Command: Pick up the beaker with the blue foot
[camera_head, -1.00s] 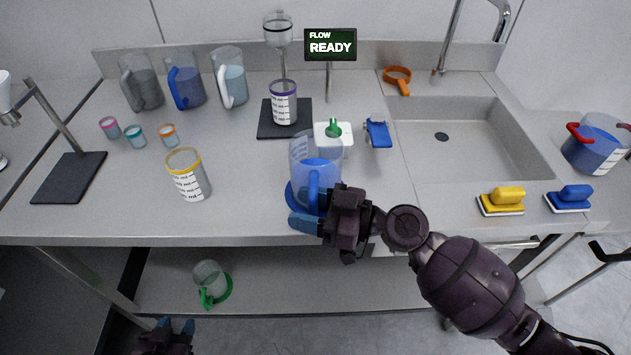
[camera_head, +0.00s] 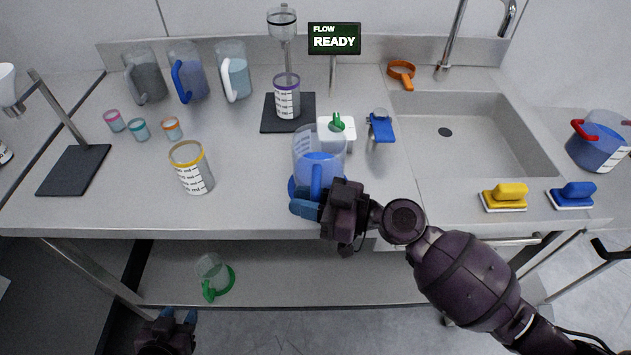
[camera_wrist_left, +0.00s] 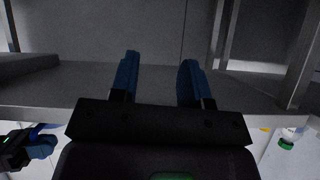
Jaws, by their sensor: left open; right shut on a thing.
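The beaker with the blue foot (camera_head: 305,150) is clear, with a blue handle and blue liquid inside. It is upright at the bench's front edge. My right gripper (camera_head: 318,205) is shut on its blue handle, at the near side, and partly hides the foot. I cannot tell whether the foot still touches the bench. My left gripper (camera_head: 178,318) is low in front of the bench, apart from the beaker. In the left wrist view its two blue fingers (camera_wrist_left: 159,65) are open with nothing between them.
A yellow-rimmed beaker (camera_head: 192,170) stands left of the held one. A white dispenser with a green top (camera_head: 337,127) and a blue clamp-like item (camera_head: 381,127) are behind it. A green-footed beaker (camera_head: 213,276) is on the lower shelf. The sink (camera_head: 480,130) is right.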

